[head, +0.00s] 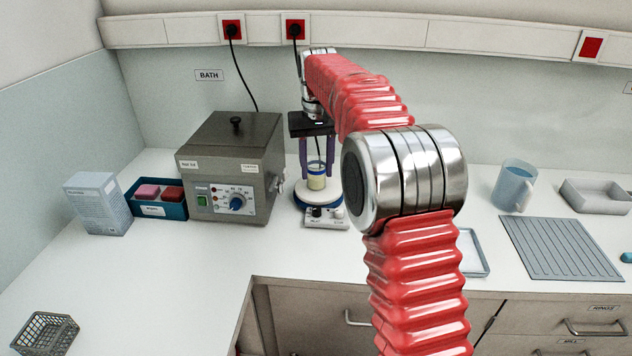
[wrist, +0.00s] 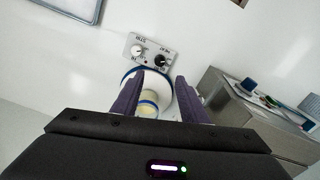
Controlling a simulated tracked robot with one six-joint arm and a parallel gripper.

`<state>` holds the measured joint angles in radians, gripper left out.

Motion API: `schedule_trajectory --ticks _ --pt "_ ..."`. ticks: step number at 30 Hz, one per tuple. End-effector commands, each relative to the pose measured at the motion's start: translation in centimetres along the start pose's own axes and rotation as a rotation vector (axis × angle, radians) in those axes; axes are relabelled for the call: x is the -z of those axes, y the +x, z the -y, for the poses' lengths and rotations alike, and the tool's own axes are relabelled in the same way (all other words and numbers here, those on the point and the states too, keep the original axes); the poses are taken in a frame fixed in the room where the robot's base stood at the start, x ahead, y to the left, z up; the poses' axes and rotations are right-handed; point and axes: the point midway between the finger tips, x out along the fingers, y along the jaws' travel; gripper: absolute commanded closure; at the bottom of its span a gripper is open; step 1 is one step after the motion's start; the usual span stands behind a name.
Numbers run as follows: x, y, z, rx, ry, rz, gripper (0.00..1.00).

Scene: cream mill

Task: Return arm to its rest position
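My gripper (head: 317,152) is at the back of the counter, pointing down over the stirrer. Its two purple fingers are spread apart. They also show in the wrist view (wrist: 159,95), with a gap between them. A beaker with pale yellow content and a blue band (head: 316,178) stands on the round plate of the stirrer (head: 325,216), between and below the fingers. In the wrist view the beaker (wrist: 148,103) shows between the fingertips, with visible space on each side. My red-sleeved arm hides part of the counter on the right.
A grey bath box (head: 228,165) stands left of the stirrer. Further left are a blue tray (head: 160,211) with pink and red blocks and a carton (head: 98,203). A wire basket (head: 45,333) is at front left. A jug (head: 513,187) and ribbed mat (head: 560,249) lie right.

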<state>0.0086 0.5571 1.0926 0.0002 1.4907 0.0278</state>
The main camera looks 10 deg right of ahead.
Motion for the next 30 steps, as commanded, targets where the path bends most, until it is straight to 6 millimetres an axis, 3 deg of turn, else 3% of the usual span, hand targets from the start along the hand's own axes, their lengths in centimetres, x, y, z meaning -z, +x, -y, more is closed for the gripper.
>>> schedule_trajectory --ticks 6,20,25,30 --pt "0.0 -1.2 0.0 0.0 0.0 0.001 0.6" --pt "0.8 -1.2 0.0 0.001 -0.003 -0.031 0.6" --pt "0.5 2.0 0.0 0.001 -0.008 -0.022 0.6" --pt "-1.6 3.6 0.0 0.001 -0.012 -0.027 0.6"
